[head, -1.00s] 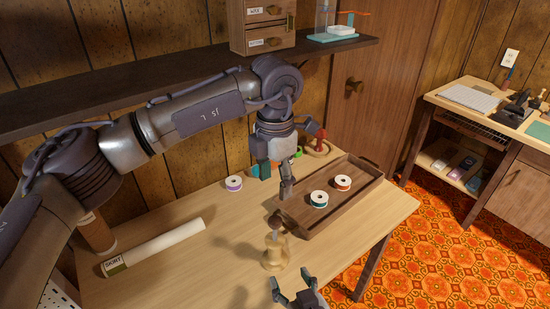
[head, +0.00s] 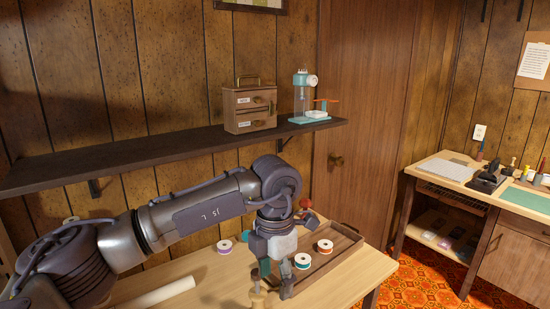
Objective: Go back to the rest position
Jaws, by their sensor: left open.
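My left gripper (head: 276,273) hangs from the arm that comes in from the left. It points down over the table, in front of the left side of the wooden tray, and its fingers are apart with nothing seen between them. The wooden tray (head: 345,244) holds two ribbon spools, one orange (head: 324,246) and one teal (head: 302,261). My right gripper is out of the picture.
The worktable (head: 210,291) bears a purple spool (head: 224,246) and a pale roll (head: 160,294). A dark shelf (head: 150,147) runs above, with a wooden drawer box (head: 249,108) and a teal device (head: 301,97). A side desk (head: 460,174) stands at the right.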

